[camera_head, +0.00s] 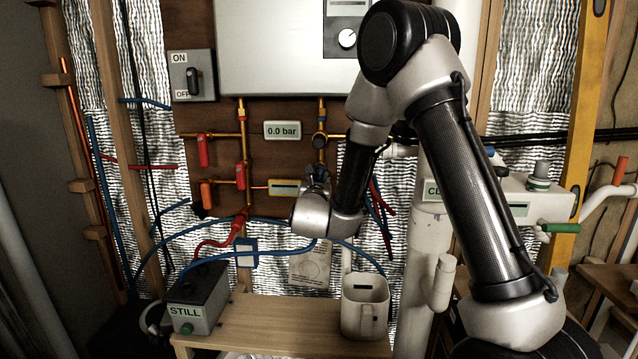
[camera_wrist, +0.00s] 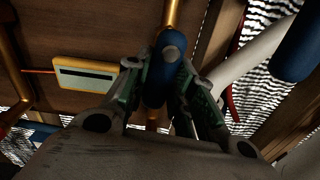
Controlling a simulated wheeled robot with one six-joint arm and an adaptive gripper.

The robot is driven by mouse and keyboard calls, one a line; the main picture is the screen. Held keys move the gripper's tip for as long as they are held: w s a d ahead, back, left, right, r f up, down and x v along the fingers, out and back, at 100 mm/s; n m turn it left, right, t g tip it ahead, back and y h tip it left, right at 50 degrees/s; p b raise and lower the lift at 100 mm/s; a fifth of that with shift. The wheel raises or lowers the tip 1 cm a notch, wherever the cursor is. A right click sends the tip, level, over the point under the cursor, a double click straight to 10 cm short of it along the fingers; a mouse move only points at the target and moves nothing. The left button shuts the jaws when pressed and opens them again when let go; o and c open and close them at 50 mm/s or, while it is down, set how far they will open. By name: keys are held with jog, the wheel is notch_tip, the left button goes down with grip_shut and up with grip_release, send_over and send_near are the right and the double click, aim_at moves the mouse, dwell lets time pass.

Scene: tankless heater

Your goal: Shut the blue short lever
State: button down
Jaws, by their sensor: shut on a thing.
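The blue short lever (camera_wrist: 157,82) is in the wrist view, on a copper pipe (camera_wrist: 172,14). It lies roughly in line with the pipe there. My gripper (camera_wrist: 160,68) has its two green-padded fingers on either side of the lever and is shut on it. In the head view my gripper (camera_head: 318,186) is at the pipework below the heater, right of the small yellow-framed display. My wrist and the fingers hide most of the lever in that view.
Red levers (camera_head: 203,151) hang on the pipes to the left. A pressure display (camera_head: 282,130) reads 0.0 bar. Another blue handle (camera_wrist: 296,42) shows at the wrist view's upper right. A white jug (camera_head: 364,306) stands on the wooden bench (camera_head: 270,318) below, beside the STILL box (camera_head: 198,299).

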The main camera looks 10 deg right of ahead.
jog(key=m, duration=0.2)
jog(key=a+m, duration=0.1)
jog(key=m, duration=0.1)
jog(key=shift+w+r, duration=0.15)
jog(key=shift+r, duration=0.05)
jog(key=shift+w+a+r+m, duration=0.1)
jog(key=shift+a+r+m, duration=0.25)
jog(key=shift+m, duration=1.7)
jog(key=shift+w+a+r+m, duration=0.15)
jog(key=shift+r+m, duration=0.35)
jog(key=shift+m, duration=1.6)
jog(key=shift+a+r+m, duration=0.25)
jog(key=shift+r+m, duration=0.2)
jog(key=shift+m, duration=1.9)
jog(key=c, duration=1.2)
grip_release()
jog(key=shift+s, duration=0.1)
